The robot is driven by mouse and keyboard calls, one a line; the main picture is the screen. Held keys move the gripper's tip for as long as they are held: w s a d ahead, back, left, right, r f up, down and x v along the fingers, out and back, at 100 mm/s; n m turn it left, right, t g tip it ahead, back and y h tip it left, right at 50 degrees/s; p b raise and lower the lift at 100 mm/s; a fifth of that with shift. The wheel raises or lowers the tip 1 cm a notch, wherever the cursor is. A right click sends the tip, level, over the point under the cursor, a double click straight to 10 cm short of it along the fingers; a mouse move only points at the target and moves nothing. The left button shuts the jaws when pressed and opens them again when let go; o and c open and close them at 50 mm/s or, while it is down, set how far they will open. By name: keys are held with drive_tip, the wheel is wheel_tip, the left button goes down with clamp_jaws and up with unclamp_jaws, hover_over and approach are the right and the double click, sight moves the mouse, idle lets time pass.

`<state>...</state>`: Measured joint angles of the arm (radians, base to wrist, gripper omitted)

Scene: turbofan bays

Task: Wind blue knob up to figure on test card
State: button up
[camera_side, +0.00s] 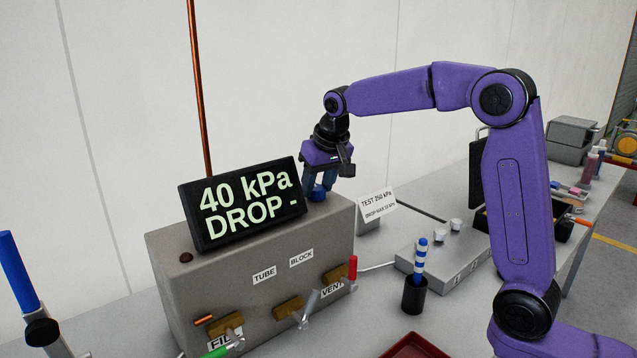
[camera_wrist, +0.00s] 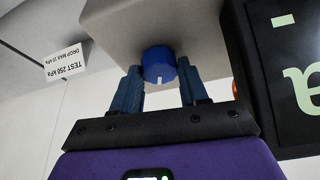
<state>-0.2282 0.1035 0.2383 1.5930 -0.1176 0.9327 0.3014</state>
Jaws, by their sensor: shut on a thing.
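The blue knob (camera_side: 318,193) sits on the top right of the grey box (camera_side: 190,268). In the wrist view the knob (camera_wrist: 158,66) shows a white mark on its edge. My gripper (camera_side: 320,182) reaches down from above, its blue fingers (camera_wrist: 160,85) shut on the knob, one on each side. The display (camera_side: 243,204) on the box reads "40 kPa" and "DROP -". The test card (camera_side: 378,205) stands behind the box to the right and reads "TEST 250 kPa" with a smaller "DROP MAX" line; it also shows in the wrist view (camera_wrist: 66,62).
A black cup (camera_side: 415,295) with a blue-and-white striped stick and a grey block with white knobs (camera_side: 445,262) stand to the right. A copper pipe (camera_side: 199,90) rises behind.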

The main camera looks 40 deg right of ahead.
drive_tip(key=shift+m+h, duration=0.4)
drive_tip(key=shift+m, duration=0.6)
drive_tip(key=o, duration=1.1)
drive_tip(key=shift+c, duration=0.2)
drive_tip(key=shift+r, duration=0.1)
drive_tip(key=v, duration=1.7)
drive_tip(key=shift+r, duration=0.2)
